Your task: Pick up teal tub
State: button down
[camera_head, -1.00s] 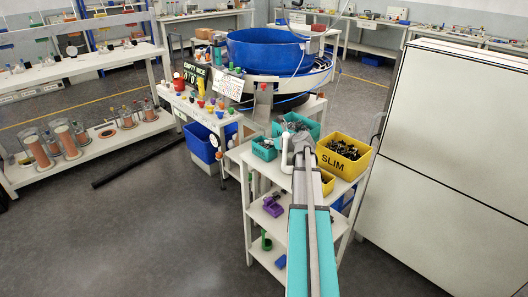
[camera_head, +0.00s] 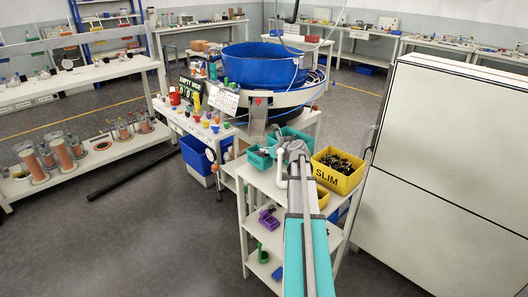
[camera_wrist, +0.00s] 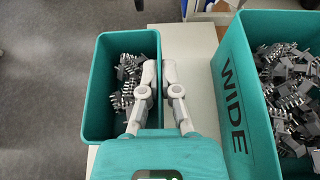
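The small teal tub (camera_wrist: 97,95) stands on the left of the wrist view, upright, with grey connectors inside. In the head view the teal tub (camera_head: 258,160) sits at the left edge of the white shelf cart. My gripper (camera_wrist: 160,75) straddles its right wall, one finger inside and one outside, with the tips drawn close on the rim. In the head view my gripper (camera_head: 295,150) is small and partly hidden by my arm. A larger teal tub marked WIDE (camera_wrist: 236,95) stands just right of it, full of connectors.
A yellow tub marked SLIM (camera_head: 333,177) stands right of my arm on the cart (camera_head: 262,183). A big blue bowl feeder (camera_head: 262,66) is behind. A side table (camera_head: 170,113) with a display and small coloured parts is at left. A tall white cabinet (camera_head: 445,160) stands at right.

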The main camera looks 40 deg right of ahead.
jog(key=shift+r+p, duration=3.1)
jog(key=shift+r, duration=0.4)
notch_tip(320, 180, up, 5)
jog(key=p, duration=0.5)
jog(key=shift+r, duration=0.2)
